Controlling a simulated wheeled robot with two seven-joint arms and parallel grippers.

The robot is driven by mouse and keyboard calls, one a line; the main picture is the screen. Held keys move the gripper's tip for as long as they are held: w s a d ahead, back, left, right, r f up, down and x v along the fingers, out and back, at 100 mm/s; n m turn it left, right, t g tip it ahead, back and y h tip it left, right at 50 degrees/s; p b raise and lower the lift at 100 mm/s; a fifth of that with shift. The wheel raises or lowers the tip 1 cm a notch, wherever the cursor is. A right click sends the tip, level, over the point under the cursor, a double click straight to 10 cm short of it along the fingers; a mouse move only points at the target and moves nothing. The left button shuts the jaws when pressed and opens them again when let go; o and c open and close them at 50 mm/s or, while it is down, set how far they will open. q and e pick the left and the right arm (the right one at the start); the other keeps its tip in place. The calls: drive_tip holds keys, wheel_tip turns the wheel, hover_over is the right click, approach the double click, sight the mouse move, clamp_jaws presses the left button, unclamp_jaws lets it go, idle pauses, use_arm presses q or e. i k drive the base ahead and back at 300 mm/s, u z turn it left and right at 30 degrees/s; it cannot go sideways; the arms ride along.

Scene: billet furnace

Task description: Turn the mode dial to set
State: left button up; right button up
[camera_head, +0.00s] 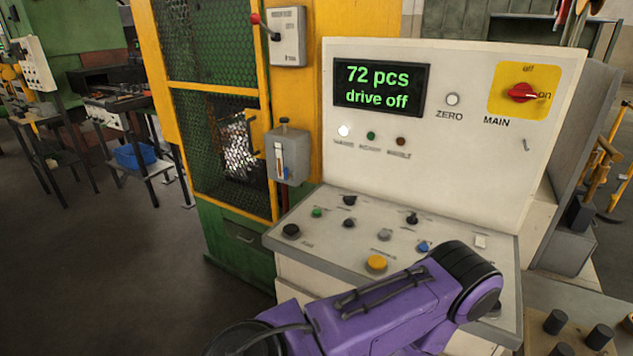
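The control desk's sloped panel (330,245) carries several small knobs and buttons. Black knobs show at the upper left (349,200), just below that one (349,222), and near the middle (412,217). Their labels are too small to read, so I cannot tell which is the mode dial or where it points. A purple arm of mine (390,315) crosses in front of the panel and hides its lower right part. Neither gripper shows. The display (381,88) reads "72 pcs" and "drive off".
A red main switch (522,93) sits on a yellow plate, its handle towards "on". A large yellow button (376,263) is close to my arm. A yellow-framed mesh guard (225,130) stands left of the desk. The floor (110,265) at left is clear.

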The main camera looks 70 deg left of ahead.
sight(349, 200)
drive_tip(key=z, duration=0.05)
drive_tip(key=k, duration=0.4)
drive_tip(key=u, duration=0.9)
drive_tip(key=i, duration=0.5)
